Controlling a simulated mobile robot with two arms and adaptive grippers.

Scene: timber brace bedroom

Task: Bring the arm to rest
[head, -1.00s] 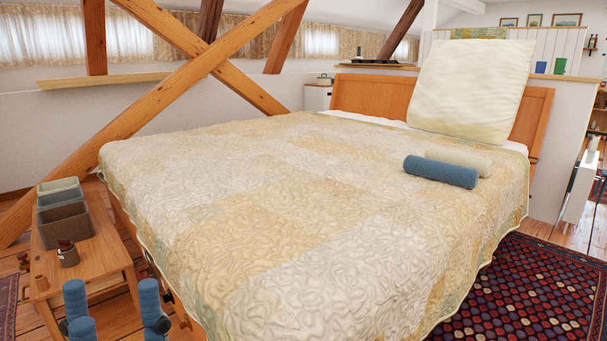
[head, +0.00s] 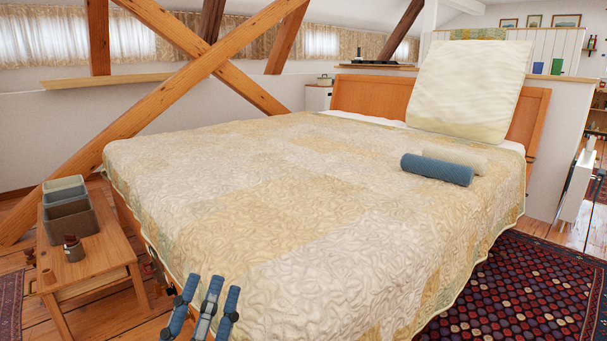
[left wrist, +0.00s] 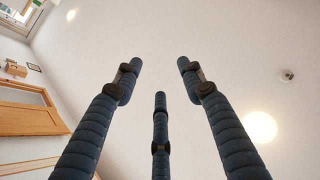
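My left gripper (head: 214,287) shows at the bottom of the head view, left of centre, in front of the bed's near left edge. Its blue padded fingers point up and stand apart with nothing between them. In the left wrist view the three fingers of the gripper (left wrist: 159,83) are spread and empty against the white ceiling. My right gripper is in neither view.
The bed (head: 270,220) fills the middle, with a blue roll (head: 437,169), a cream roll (head: 455,158) and a pillow (head: 468,90). At left, a wooden table (head: 95,255) holds bins (head: 72,221) and a small brown jar (head: 73,249). A patterned rug (head: 520,285) lies at right.

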